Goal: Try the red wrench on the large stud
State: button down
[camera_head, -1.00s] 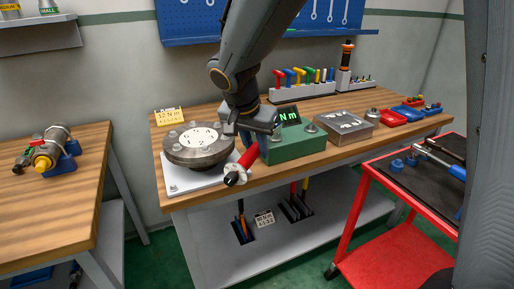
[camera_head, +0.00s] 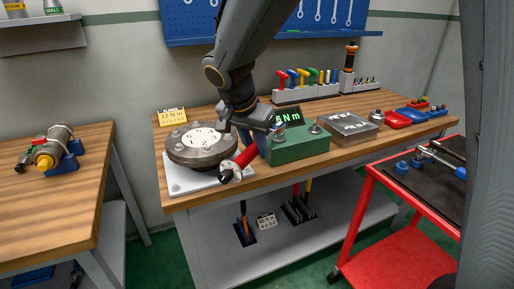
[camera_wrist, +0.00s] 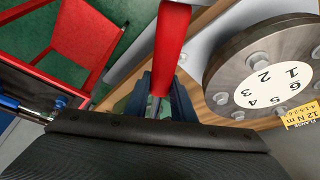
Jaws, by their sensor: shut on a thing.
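The red wrench (camera_head: 245,157) has a red handle with a dark, light-tipped end pointing toward the front left. My gripper (camera_head: 261,143) is shut on it, by the green tester box. In the wrist view the red handle (camera_wrist: 172,40) runs up from between my dark blue fingers (camera_wrist: 165,97); the wrench's head is hidden. The green box (camera_head: 298,149) carries a lit display (camera_head: 288,117) reading in N m, partly covered by my arm. A stud (camera_head: 315,129) stands on its top right; a metal end shows near its left. I cannot tell which stud is the large one.
A round numbered flange (camera_head: 200,153) with bolts sits on a white plate close left of the wrench. A grey metal block (camera_head: 348,128) stands right of the green box. Behind is a rack of coloured handles (camera_head: 305,83). A red cart (camera_head: 415,200) stands front right.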

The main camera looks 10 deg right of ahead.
jog(key=shift+w+a+m, duration=0.25)
jog(key=shift+a+m, duration=0.1)
jog(key=shift+m, duration=0.05)
dwell(0.4)
jog(key=shift+s+d+n, duration=0.65)
jog(key=shift+d+n, duration=0.3)
jog(key=shift+n, duration=0.05)
jog(key=shift+r, duration=0.1)
jog(key=shift+r+p, duration=1.95)
jog(key=shift+r, duration=0.5)
